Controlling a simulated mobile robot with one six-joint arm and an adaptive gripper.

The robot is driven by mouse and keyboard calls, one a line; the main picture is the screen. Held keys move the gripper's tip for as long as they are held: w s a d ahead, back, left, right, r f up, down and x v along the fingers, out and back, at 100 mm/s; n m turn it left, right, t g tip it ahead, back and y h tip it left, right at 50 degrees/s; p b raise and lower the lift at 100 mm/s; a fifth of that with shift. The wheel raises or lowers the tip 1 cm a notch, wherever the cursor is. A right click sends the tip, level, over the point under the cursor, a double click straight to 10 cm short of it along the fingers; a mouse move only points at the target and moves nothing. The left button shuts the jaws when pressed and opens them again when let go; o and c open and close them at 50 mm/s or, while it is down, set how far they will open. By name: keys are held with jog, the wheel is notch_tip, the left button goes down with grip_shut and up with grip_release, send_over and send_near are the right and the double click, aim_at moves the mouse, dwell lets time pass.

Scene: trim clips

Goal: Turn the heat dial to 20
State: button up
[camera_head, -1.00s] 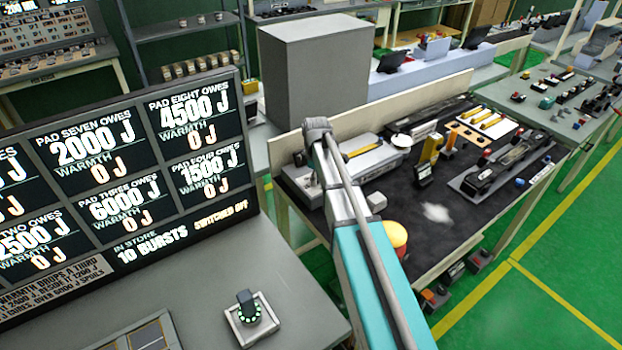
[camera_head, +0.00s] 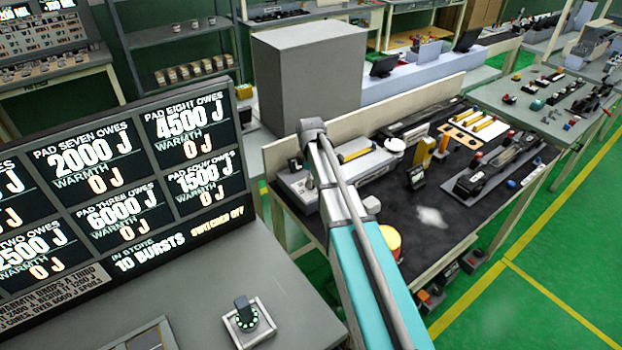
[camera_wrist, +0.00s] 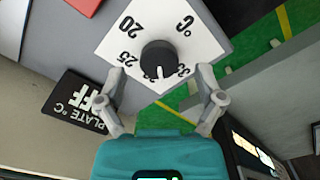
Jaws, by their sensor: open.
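The heat dial (camera_wrist: 158,59) is a round black knob on a white plate (camera_wrist: 124,35) in the wrist view. The plate is marked °C, with 20, 25 and further partly hidden numbers around the knob. A short white mark on the knob points toward the bottom of the picture, past 25 and away from 20. My gripper (camera_wrist: 161,73) is open, with one finger on each side of the knob's lower part. I cannot tell whether either finger touches it. In the head view my arm hides the gripper and dial.
A black display (camera_wrist: 82,103) beside the dial reads PLATE °C OFF. In the head view, a dark-topped bench (camera_head: 440,245) holds several devices and a yellow-topped cylinder (camera_head: 389,242). A separate ringed knob (camera_head: 244,315) sits on the near grey bench below a large scoreboard (camera_head: 110,190).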

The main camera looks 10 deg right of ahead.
notch_tip(320, 180, up, 12)
jog(key=n+p, duration=0.3)
jog(key=p, duration=0.8)
jog(key=shift+d+r+n, duration=0.2)
jog(key=shift+n, duration=0.1)
jog(key=shift+f, duration=0.15)
notch_tip(320, 180, down, 14)
jog(key=b, duration=1.3)
jog(key=shift+r, duration=0.2)
jog(key=c, duration=1.1)
jog(key=shift+c, duration=0.2)
